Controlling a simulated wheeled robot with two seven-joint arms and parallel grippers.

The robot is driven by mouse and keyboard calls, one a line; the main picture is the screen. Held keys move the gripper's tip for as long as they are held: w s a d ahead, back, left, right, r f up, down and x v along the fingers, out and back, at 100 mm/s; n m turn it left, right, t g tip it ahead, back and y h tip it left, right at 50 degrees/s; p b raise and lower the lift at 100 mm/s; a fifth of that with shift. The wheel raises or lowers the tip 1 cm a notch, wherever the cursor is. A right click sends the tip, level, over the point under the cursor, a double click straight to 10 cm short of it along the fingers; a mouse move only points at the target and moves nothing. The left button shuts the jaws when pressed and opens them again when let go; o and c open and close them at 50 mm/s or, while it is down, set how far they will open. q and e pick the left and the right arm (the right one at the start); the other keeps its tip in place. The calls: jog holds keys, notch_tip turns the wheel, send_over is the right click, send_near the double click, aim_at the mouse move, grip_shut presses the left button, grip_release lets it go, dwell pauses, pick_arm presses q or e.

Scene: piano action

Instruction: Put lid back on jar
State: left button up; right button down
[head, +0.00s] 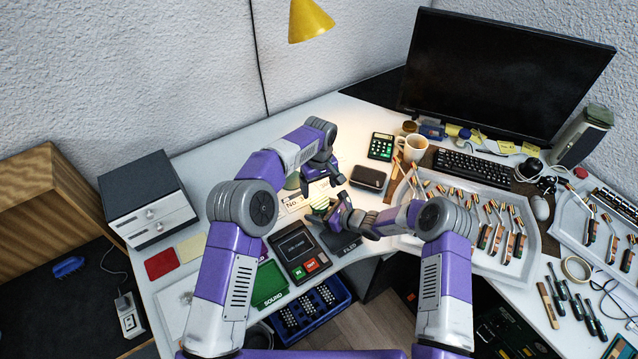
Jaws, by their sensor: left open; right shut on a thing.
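My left gripper (322,186) is open, fingers pointing down, above the desk near the middle of the head view. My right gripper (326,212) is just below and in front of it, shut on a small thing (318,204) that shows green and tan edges. This looks like the lid, but the fingers hide much of it. A small greenish thing (292,181), possibly the jar, stands just left of my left gripper, partly covered by my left arm. I cannot tell whether it is open at the top.
A dark case (368,179), a calculator (381,147) and a mug (413,148) stand right of the grippers. A card reader (295,247) and green tray (269,285) lie in front. A tray of piano parts (530,235) fills the right. Some bare desk (235,140) shows behind my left arm.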

aim_at(317, 201)
pick_arm(q)
jog(key=shift+r+n, duration=0.5)
jog(key=shift+n, duration=0.3)
jog(key=shift+f, duration=4.05)
jog(key=c, duration=1.1)
jog(key=m, duration=0.6)
jog(key=shift+w+a, duration=0.1)
jog(key=shift+a, duration=0.1)
